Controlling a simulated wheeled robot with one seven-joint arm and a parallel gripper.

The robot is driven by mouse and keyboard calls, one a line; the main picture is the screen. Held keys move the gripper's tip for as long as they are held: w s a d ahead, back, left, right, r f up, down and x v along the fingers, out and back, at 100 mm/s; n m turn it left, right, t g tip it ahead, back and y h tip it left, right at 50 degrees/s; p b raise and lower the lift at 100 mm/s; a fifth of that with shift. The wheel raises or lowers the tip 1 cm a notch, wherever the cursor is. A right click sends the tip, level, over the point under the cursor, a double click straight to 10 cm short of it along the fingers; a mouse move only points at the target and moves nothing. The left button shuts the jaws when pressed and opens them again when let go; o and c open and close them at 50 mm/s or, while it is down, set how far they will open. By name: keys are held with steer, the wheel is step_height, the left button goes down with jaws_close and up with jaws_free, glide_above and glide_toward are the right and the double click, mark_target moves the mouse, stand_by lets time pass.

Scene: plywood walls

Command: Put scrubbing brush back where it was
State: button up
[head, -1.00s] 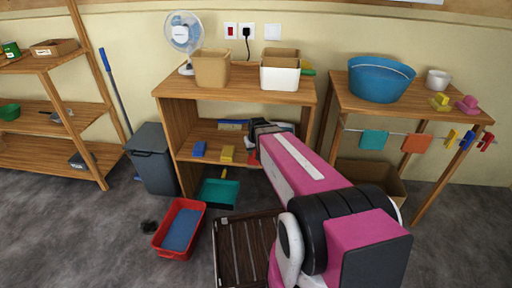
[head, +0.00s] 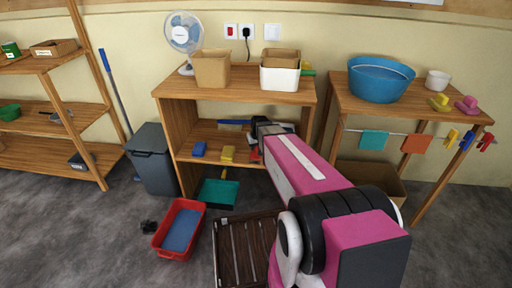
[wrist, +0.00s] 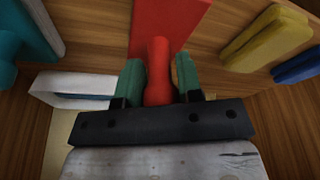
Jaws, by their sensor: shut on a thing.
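My gripper (wrist: 159,85) is shut on the red handle of the scrubbing brush (wrist: 166,25) in the wrist view. Its green fingertips sit on both sides of the handle, and the flat red head points away from the gripper. Bristles are not visible. In the head view my arm reaches into the middle shelf of the wooden unit, and a bit of the red brush (head: 255,154) shows beside a yellow block-like thing (head: 228,153). My fingers are hidden there. I cannot tell whether the brush touches the shelf board.
A blue item (head: 199,149) lies left of the yellow one on the shelf (head: 185,158). A long blue thing (head: 232,122) lies at the back. A teal dustpan (head: 218,192), a red tub (head: 181,227) and a dark slatted crate (head: 240,250) are on the floor.

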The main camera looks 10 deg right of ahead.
steer(key=shift+f, duration=0.1)
steer(key=o, duration=0.8)
steer(key=shift+o, duration=0.2)
steer(key=v, duration=0.6)
steer(key=shift+f, duration=0.1)
steer(key=s+r+m+g, duration=0.1)
steer(key=s+g, duration=0.2)
steer(key=s, duration=1.6)
steer(key=shift+s+a+r+m+h, duration=0.15)
steer(key=shift+s+m+h, duration=0.15)
steer(key=shift+m, duration=0.1)
